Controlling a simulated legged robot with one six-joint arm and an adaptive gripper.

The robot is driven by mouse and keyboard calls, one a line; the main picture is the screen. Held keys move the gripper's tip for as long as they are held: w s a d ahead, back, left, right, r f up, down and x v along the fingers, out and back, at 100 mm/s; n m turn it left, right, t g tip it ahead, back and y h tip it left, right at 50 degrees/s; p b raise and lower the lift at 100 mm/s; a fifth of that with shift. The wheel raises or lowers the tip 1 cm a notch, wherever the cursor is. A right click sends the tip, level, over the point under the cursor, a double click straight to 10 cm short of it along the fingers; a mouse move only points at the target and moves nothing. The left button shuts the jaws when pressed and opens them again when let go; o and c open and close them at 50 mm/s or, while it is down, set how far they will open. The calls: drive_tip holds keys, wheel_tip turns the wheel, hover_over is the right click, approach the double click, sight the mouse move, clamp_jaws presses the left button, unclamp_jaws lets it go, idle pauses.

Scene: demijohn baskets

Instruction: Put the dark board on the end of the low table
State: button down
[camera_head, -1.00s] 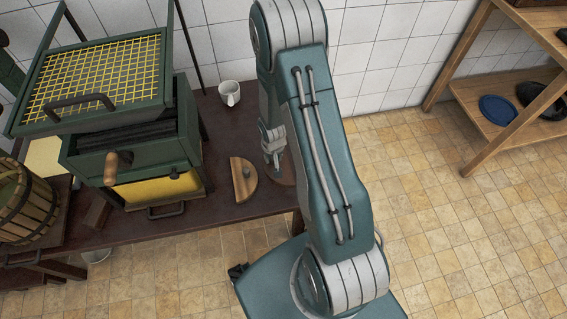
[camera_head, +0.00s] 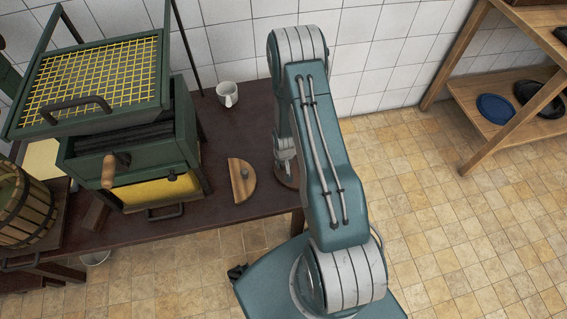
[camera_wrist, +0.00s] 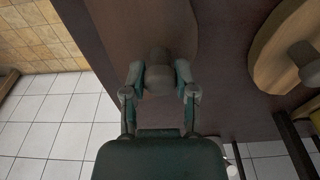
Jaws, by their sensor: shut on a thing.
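The dark board (camera_head: 286,178) is a brown piece at the right end of the low table (camera_head: 222,209), partly hidden behind my arm in the head view. In the wrist view the dark board (camera_wrist: 140,22) shows flat beyond the jaws, with a round knob (camera_wrist: 158,76) standing up from it. My gripper (camera_wrist: 158,72) is shut on that knob, one finger on each side. In the head view my gripper (camera_head: 284,150) is small and partly covered by my arm. I cannot tell whether the board touches the tabletop.
A light half-round wooden board (camera_head: 241,181) with a knob lies on the table just left of the dark one. A white mug (camera_head: 227,93) stands behind it. A green box (camera_head: 133,150) with a yellow grid fills the left. A wooden shelf (camera_head: 505,112) stands right; floor between is clear.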

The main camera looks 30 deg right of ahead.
sight(285, 172)
drive_tip(key=shift+c, duration=2)
unclamp_jaws()
drive_tip(key=shift+f, duration=0.1)
wheel_tip(285, 172, up, 12)
drive_tip(key=s, duration=0.1)
drive_tip(key=shift+s+a, duration=0.2)
